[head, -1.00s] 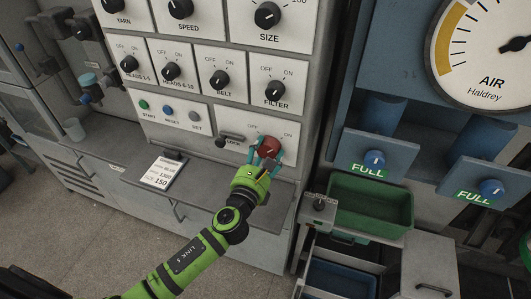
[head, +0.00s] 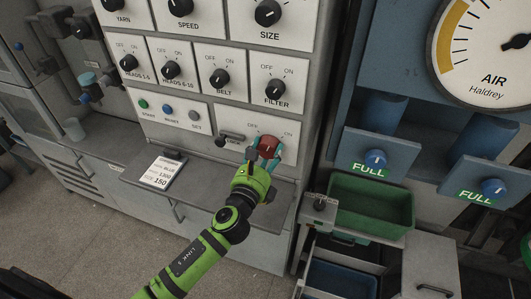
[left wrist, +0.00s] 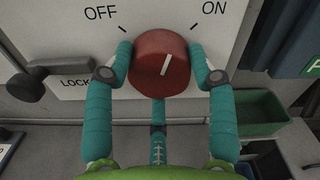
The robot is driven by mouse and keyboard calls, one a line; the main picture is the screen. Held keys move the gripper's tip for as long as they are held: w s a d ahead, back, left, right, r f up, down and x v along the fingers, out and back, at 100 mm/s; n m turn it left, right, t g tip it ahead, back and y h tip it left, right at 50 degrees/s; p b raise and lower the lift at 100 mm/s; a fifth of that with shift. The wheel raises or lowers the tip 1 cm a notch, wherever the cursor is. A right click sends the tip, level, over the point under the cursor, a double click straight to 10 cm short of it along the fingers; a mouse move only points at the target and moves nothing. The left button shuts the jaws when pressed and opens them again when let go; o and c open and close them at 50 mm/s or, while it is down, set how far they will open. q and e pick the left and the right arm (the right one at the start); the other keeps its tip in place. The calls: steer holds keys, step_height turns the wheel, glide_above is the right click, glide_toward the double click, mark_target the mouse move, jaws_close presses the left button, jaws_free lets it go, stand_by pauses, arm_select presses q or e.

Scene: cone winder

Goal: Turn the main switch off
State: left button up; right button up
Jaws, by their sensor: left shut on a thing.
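The main switch is a red round knob (head: 268,147) low on the light panel, between the marks OFF and ON. In the left wrist view the red knob (left wrist: 160,64) fills the upper middle. Its white line points nearly straight up, leaning a little toward ON. My left gripper (head: 263,160) is shut on the knob. In the left wrist view its teal fingers (left wrist: 160,78) sit at the knob's left and right sides, with a third finger below. The grey LOCK lever (left wrist: 40,85) is left of the knob. My right gripper is not in view.
The LOCK lever (head: 226,140) lies close to the left of my gripper. Black dials (head: 275,90) are above. A ledge with a card (head: 162,172) is at lower left. A green bin (head: 372,204) and blue FULL units (head: 376,160) stand at the right.

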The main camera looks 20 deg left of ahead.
arm_select(q)
steer(key=n, duration=0.6)
steer(key=shift+s+d+f+b, duration=0.15)
steer(key=shift+d+f+b, duration=0.05)
steer(key=shift+f+b, duration=0.15)
steer(key=n, duration=0.6)
steer(key=shift+r+n, duration=0.1)
steer(key=shift+n, duration=0.3)
steer(key=o, duration=1.2)
steer(key=shift+d+r, duration=0.1)
steer(key=shift+r, duration=0.1)
steer(key=shift+s, duration=0.2)
steer(key=s, duration=1.1)
steer(key=shift+s+a, duration=0.2)
